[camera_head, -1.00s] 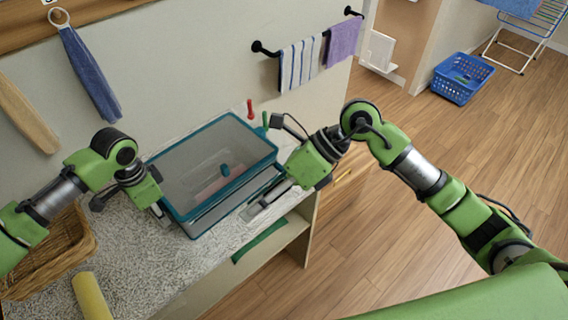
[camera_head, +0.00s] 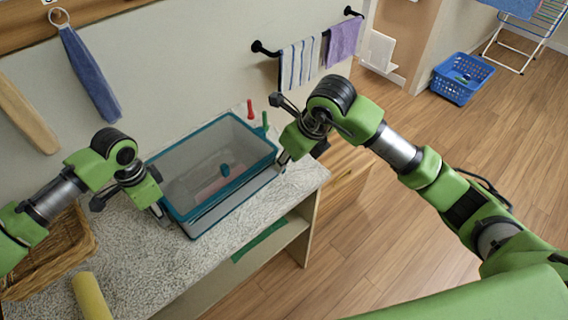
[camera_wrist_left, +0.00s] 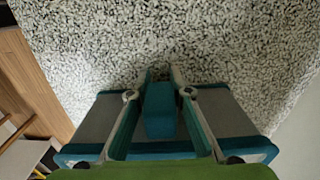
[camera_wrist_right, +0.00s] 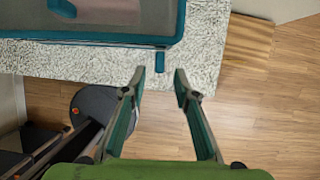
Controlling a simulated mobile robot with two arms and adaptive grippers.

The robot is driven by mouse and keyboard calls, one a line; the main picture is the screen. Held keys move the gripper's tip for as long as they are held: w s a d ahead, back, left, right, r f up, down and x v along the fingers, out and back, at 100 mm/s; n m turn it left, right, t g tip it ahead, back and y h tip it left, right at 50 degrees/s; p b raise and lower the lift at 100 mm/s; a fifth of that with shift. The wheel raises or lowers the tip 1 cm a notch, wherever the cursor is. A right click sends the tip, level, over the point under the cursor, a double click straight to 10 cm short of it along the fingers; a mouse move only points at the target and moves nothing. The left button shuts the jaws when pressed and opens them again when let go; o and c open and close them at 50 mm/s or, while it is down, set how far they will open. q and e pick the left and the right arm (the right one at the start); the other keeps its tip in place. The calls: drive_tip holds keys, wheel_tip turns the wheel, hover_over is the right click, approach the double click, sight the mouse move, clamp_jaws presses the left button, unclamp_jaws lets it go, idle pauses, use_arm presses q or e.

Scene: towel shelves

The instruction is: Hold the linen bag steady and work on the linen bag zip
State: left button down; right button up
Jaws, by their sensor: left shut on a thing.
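The linen bag (camera_head: 232,194) is a see-through box-like bag with teal edges, lying on the counter. A small teal peg (camera_head: 225,169), perhaps the zip pull, shows near its middle. My left gripper (camera_head: 161,212) is at the bag's left end. In the left wrist view it is shut on a teal tab (camera_wrist_left: 160,112). My right gripper (camera_head: 283,161) is at the bag's right end. In the right wrist view its fingers (camera_wrist_right: 159,74) are apart and empty. Another teal tab (camera_wrist_right: 160,63) sticks out from the bag's edge just beyond the fingertips.
The speckled counter (camera_head: 135,262) is clear in front of the bag. A wicker basket (camera_head: 75,248) and a yellow roll (camera_head: 90,296) lie at the left. Red (camera_head: 250,108) and green (camera_head: 265,122) pegs stand behind the bag. Towels (camera_head: 300,64) hang on the wall rail.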

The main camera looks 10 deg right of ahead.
drive_tip(key=shift+x, duration=1.85)
clamp_jaws()
drive_tip(key=s+a, duration=0.7)
drive_tip(key=a, duration=0.3)
drive_tip(key=s+a, duration=0.7)
drive_tip(key=a, duration=0.4)
drive_tip(key=shift+a, duration=0.15)
drive_tip(key=shift+s, duration=0.1)
unclamp_jaws()
drive_tip(key=shift+r, duration=0.1)
